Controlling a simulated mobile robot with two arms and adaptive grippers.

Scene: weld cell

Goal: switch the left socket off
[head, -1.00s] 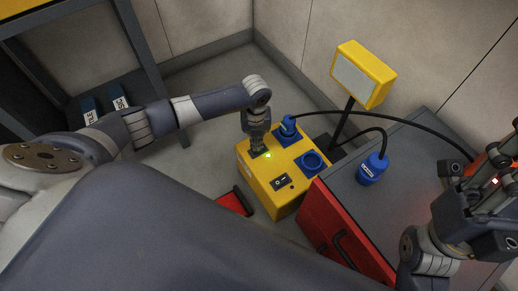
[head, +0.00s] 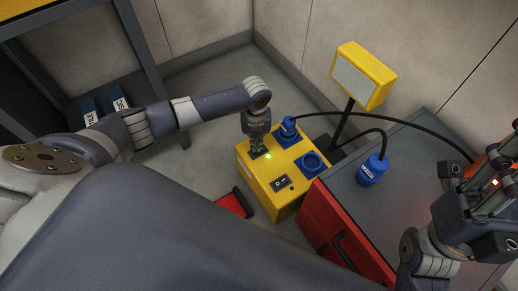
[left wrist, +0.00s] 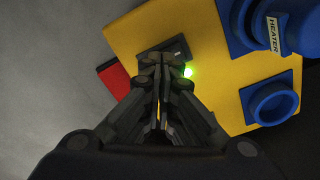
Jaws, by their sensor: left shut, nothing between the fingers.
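The yellow socket box (head: 262,193) stands in the middle of the head view. It has two blue sockets on top. The left socket holds a blue plug (head: 288,127), labelled HEATER in the left wrist view (left wrist: 272,36). The right socket (head: 312,163) is empty. The dark left switch (left wrist: 176,48) lies at my left gripper's fingertips and is partly hidden by them; a green lamp (left wrist: 188,72) glows beside it. My left gripper (head: 258,154) is shut, empty and points down at that switch; I cannot tell whether it touches. My right gripper (head: 490,187) is at the right edge.
The other switch (head: 281,183) is on the box's near side. A grey-topped red cabinet (head: 348,226) stands to the right with a loose blue plug (head: 372,168) on it. A yellow-framed panel (head: 364,75) rises on a post behind. Black cables arch over the cabinet.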

